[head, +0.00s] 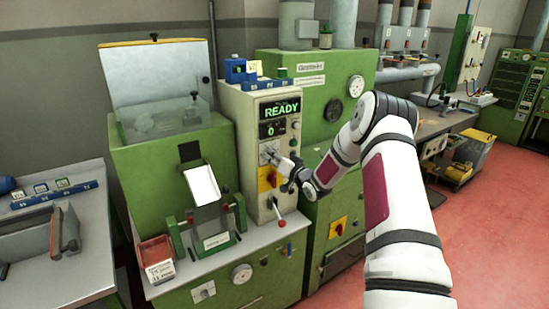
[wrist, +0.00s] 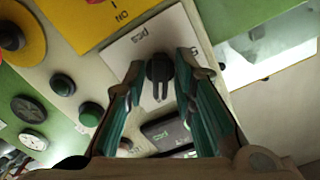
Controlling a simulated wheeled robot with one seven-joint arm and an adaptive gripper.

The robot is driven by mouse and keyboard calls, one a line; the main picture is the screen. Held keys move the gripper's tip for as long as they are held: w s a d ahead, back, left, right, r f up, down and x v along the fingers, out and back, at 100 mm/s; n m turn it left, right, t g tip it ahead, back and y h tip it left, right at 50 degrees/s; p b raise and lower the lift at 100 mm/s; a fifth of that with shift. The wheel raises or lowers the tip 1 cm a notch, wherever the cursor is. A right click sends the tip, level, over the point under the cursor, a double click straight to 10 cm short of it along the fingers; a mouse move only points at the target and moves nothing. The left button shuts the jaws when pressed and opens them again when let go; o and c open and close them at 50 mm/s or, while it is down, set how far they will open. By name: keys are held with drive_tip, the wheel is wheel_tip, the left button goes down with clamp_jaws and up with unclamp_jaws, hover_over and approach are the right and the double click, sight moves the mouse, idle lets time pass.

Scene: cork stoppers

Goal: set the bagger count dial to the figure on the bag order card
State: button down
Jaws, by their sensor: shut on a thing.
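The count dial is a black knob (wrist: 160,68) on a white plate marked "pcs" (wrist: 128,42) in the wrist view. My gripper (wrist: 160,82) has its two green-lined fingers on either side of the knob and is shut on it. In the head view my gripper (head: 276,158) reaches the front of the cream control cabinet (head: 243,130), and it hides most of the dial there. The cabinet's display (head: 282,109) reads "READY", and a small counter (head: 271,129) below shows 0. I cannot tell for sure which card is the bag order card; a white printed card (head: 160,271) is too small to read.
A yellow switch plate (head: 268,179) and a red-tipped lever (head: 281,222) sit below the dial. A red bin (head: 155,250) stands left on the green machine's ledge. Blue blocks (head: 236,70) sit on the cabinet top. Open red floor (head: 490,210) lies right.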

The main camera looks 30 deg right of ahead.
drive_tip(key=c, duration=1.6)
unclamp_jaws()
drive_tip(key=shift+f, duration=0.1)
drive_tip(key=shift+c, duration=0.2)
drive_tip(key=shift+s, duration=0.15)
drive_tip(key=s, duration=1.1)
drive_tip(key=shift+s+d, duration=0.2)
drive_tip(key=shift+s, duration=0.2)
